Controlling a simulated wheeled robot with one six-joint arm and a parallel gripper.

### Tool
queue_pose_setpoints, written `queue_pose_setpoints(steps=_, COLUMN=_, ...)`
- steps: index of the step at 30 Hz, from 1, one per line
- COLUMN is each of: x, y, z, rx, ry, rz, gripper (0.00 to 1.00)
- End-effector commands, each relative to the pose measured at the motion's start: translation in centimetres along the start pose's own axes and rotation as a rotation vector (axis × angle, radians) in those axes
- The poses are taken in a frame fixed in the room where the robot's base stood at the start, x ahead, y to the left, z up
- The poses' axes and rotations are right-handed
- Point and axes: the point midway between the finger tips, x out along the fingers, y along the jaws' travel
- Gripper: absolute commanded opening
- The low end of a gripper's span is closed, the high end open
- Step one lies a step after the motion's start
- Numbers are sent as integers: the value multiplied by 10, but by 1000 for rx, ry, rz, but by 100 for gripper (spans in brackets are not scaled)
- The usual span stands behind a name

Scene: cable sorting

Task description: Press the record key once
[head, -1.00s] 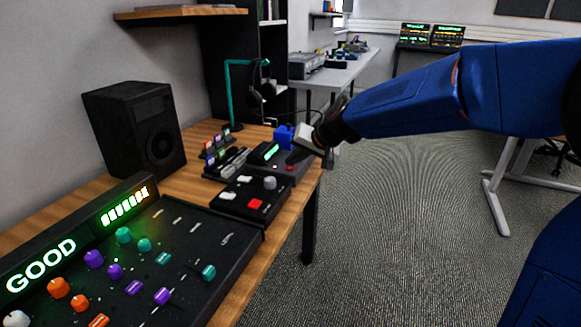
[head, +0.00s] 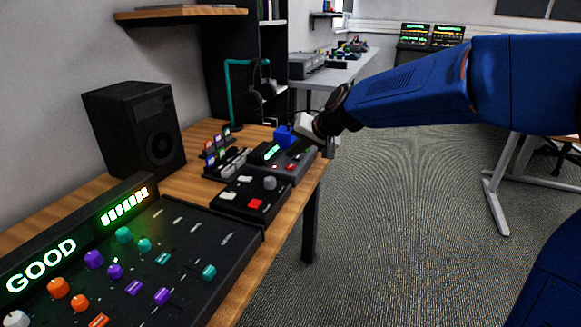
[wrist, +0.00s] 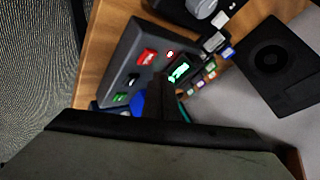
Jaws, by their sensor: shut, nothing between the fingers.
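The recorder (head: 296,170) is a dark box with a lit green display, near the far right edge of the wooden desk. In the wrist view its red record key (wrist: 147,57) shows with a small lit red light (wrist: 170,54) beside it. A black key (wrist: 133,79) and a green key (wrist: 119,97) lie in the same row. The display (wrist: 179,72) glows green. My gripper (wrist: 164,88) is shut and empty, above the recorder's far part and off to the side of the red key. In the head view my gripper (head: 303,128) appears apart from the key.
A blue block (head: 284,136) stands behind the recorder. A small panel with a red button (head: 255,203) and a large mixer (head: 190,262) lie nearer. A speaker (head: 137,130) and headphone stand (head: 231,95) are at left. Open floor lies right of the desk.

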Motion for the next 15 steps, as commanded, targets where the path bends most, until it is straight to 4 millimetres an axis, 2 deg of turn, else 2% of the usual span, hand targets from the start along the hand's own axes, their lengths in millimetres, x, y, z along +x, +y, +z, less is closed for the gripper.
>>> queue_pose_setpoints(steps=15, x=-25, y=-18, z=-18, rx=-1, ry=0, rz=1, gripper=0)
